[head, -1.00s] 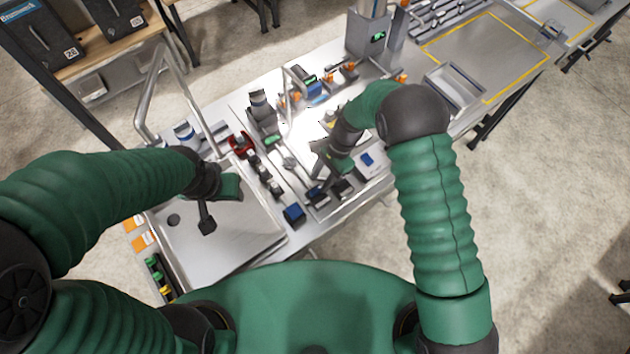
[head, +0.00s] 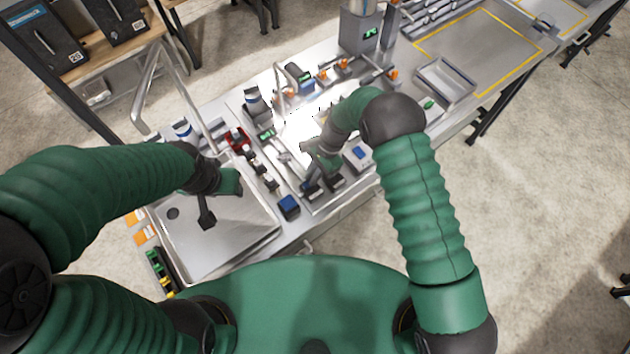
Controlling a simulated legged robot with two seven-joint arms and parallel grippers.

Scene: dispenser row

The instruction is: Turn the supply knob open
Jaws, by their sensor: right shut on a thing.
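My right gripper (head: 312,150) reaches down over the brightly lit middle of the bench. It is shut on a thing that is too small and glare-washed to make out. Several orange knobs stand behind it at the back of the bench, among them one left of centre (head: 322,76), one beside it (head: 344,64) and one further right (head: 392,74). The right gripper is apart from these. I cannot tell which knob is the supply knob. My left gripper (head: 212,205) hangs over the sink basin, clear of the knobs; its finger opening is unclear.
A metal sink basin (head: 255,240) with a tall bent pipe (head: 148,85) is at the left. Dark-and-blue blocks (head: 289,206) line the front edge. A grey dispenser (head: 358,32) stands at the back. A small metal tray (head: 446,82) and a yellow-marked clear area (head: 480,50) lie at the right.

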